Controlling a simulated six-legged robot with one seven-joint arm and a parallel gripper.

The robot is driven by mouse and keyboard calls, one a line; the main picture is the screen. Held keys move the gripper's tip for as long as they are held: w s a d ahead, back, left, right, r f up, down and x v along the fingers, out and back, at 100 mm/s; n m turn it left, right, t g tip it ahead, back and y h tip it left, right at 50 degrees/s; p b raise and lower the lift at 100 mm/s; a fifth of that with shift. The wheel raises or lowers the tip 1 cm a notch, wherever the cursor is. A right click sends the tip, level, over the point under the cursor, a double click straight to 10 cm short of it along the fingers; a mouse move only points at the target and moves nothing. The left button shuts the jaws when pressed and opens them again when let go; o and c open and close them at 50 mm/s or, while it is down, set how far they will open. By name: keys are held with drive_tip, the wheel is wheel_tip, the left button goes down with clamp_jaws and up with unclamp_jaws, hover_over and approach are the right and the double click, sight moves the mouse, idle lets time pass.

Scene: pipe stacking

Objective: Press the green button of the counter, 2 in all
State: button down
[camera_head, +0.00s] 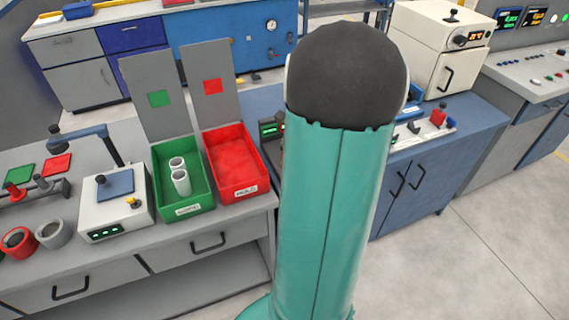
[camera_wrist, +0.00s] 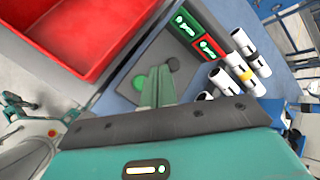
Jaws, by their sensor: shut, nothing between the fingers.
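The counter's grey plate (camera_wrist: 125,76) lies on the blue bench in the wrist view, with a green display and a red display beside it. The round green button (camera_wrist: 139,83) shows just left of my fingertips, and a dark round knob (camera_wrist: 172,64) shows to their right. My gripper (camera_wrist: 158,76) is shut and empty, its teal fingers pointing at the plate close to the green button. I cannot tell whether they touch it. In the head view my arm hides the gripper and most of the counter; only a small display edge (camera_head: 270,129) shows.
A red bin (camera_head: 236,160) and a green bin (camera_head: 170,180) with white pipes (camera_head: 180,182) stand left of my arm. In the wrist view the red bin (camera_wrist: 95,72) is at upper left. Several white and black pipes (camera_wrist: 245,70) lie right of the counter.

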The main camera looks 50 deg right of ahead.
drive_tip(key=shift+f, duration=2.9)
drive_tip(key=shift+f, duration=0.4)
drive_tip(key=shift+f, duration=0.45)
drive_tip(key=shift+r, duration=0.15)
idle(0.4)
drive_tip(key=shift+r, duration=0.75)
drive_tip(key=shift+r, duration=0.1)
drive_tip(key=shift+r, duration=2.4)
idle(0.5)
